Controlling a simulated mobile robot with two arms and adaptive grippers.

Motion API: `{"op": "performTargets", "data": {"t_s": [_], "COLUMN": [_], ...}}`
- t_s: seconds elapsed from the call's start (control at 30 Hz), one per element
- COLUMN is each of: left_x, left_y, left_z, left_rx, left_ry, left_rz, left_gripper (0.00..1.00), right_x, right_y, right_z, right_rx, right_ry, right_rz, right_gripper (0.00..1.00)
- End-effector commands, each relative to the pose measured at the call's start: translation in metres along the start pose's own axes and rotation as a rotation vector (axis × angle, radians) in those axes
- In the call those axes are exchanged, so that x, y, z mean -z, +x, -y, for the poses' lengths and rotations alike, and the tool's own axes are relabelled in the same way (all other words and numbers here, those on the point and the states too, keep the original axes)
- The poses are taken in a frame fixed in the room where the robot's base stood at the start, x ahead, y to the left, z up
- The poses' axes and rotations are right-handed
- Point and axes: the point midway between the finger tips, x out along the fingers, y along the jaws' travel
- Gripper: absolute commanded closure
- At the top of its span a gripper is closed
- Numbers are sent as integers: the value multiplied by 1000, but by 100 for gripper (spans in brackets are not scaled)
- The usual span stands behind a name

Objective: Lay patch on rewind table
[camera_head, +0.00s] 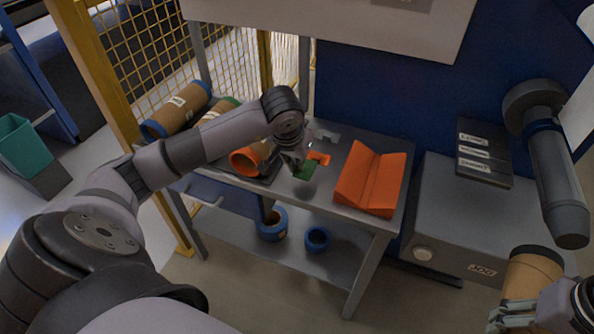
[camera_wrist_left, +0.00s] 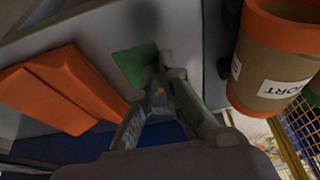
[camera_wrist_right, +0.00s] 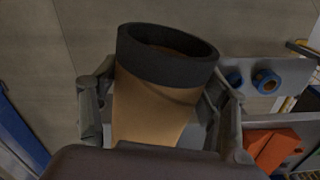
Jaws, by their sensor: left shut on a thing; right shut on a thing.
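A small green patch (camera_head: 306,171) is at the fingertips of my left gripper (camera_head: 290,162), above or against the grey table (camera_head: 345,143). I cannot tell whether it touches the top. In the left wrist view the green patch (camera_wrist_left: 134,66) shows flat beside the fingertips (camera_wrist_left: 158,80), which are shut on it. My right gripper (camera_wrist_right: 165,105) is shut on a brown roll (camera_wrist_right: 150,112) with a black end band. The same roll (camera_head: 532,272) shows at the lower right of the head view, away from the table.
An orange V-shaped cradle (camera_head: 370,180) stands on the table right of the patch. An orange-ended roll (camera_head: 243,159) lies to the left, with other rolls behind. Blue-rimmed rings (camera_head: 272,225) stand on the lower shelf. A grey cabinet (camera_head: 458,208) stands right of the table.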

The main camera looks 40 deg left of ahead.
Motion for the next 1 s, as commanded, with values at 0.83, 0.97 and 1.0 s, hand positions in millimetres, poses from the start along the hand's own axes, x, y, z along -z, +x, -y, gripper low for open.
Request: {"op": "performTargets", "data": {"t_s": [0.83, 0.97, 1.0], "left_x": [-16, -17, -18], "left_y": [43, 46, 48], "left_z": [0, -1, -1], "left_rx": [1, 0, 0], "left_ry": [0, -1, 0], "left_rz": [-2, -1, 0], "left_gripper": [100, 100, 100], "right_x": [0, 0, 0], "right_y": [6, 10, 11], "right_z": [0, 0, 0], "right_rx": [0, 0, 0], "right_ry": [0, 0, 0], "right_rz": [-1, -1, -1], "right_gripper": [70, 70, 70]}}
